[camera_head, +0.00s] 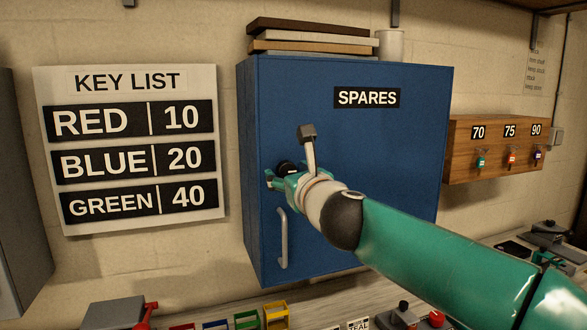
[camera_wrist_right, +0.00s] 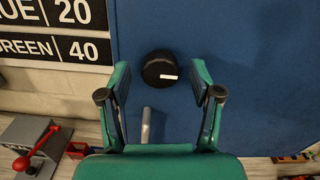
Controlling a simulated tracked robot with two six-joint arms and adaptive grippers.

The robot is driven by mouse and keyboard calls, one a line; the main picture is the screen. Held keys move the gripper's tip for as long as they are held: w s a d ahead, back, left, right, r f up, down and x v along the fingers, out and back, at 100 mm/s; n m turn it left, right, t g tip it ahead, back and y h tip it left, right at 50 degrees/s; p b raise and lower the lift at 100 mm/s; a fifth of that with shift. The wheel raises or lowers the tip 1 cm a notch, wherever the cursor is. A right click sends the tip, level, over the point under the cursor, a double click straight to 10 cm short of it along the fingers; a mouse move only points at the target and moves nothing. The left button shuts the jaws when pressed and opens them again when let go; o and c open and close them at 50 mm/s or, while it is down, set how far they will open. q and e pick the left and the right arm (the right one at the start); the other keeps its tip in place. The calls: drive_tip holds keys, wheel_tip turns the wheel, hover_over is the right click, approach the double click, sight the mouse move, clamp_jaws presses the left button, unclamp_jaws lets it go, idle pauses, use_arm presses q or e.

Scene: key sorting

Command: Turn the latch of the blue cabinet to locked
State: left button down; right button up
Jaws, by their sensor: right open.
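The blue cabinet (camera_head: 390,150) hangs on the wall with a SPARES label and a grey vertical handle (camera_head: 283,238). Its latch is a round black knob (camera_wrist_right: 160,68) with a short white mark at its lower right in the right wrist view. In the head view the latch (camera_head: 287,167) is partly hidden by my right gripper (camera_head: 280,178). My right gripper is open in front of the cabinet door. In the wrist view its fingers (camera_wrist_right: 160,82) stand left and right of the knob, with gaps on both sides. My left gripper is not in view.
A key list board (camera_head: 130,150) hangs left of the cabinet. A wooden key rack (camera_head: 500,165) hangs to the right. Boards and a cup (camera_head: 390,45) sit on top. Coloured trays (camera_head: 246,320) and a red-levered device (camera_wrist_right: 35,145) are on the bench below.

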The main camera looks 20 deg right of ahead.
drive_tip(key=shift+w, duration=0.4)
